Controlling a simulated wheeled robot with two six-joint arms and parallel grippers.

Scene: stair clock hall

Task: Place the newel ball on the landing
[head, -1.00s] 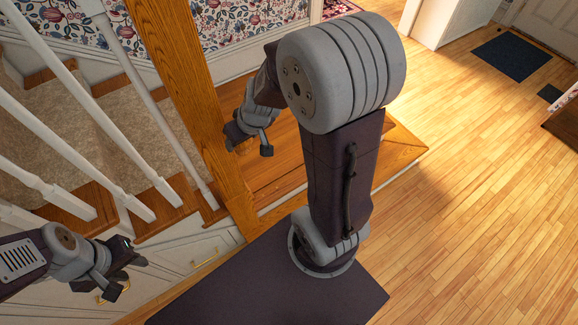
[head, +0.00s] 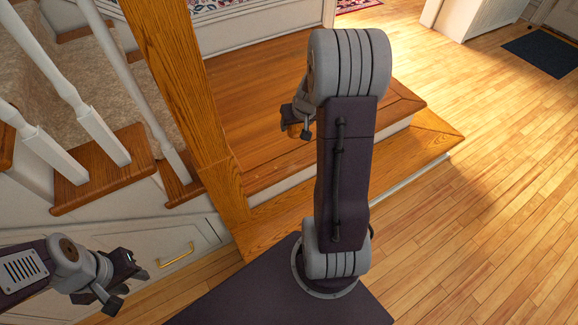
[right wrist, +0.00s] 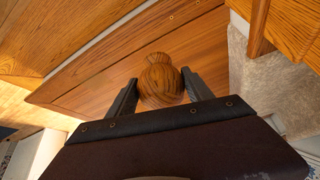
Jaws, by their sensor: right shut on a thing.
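The newel ball (right wrist: 160,84) is round, striped brown wood with a small neck. In the right wrist view it sits between the two dark fingers of my right gripper (right wrist: 158,92), which is shut on it. In the head view only a small orange-brown bit of the ball (head: 293,131) shows under my right gripper (head: 298,124). The landing (head: 250,95) is a smooth wooden platform, and the gripper with the ball is over it. I cannot tell whether the ball touches it. My left gripper (head: 124,285) is open and empty at the lower left.
A thick oak newel post (head: 185,90) stands left of the landing. White balusters (head: 95,130) and carpeted stairs (head: 95,70) are further left. A lower wooden step (head: 425,145) edges the landing. A drawer front with a brass handle (head: 176,255) is below.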

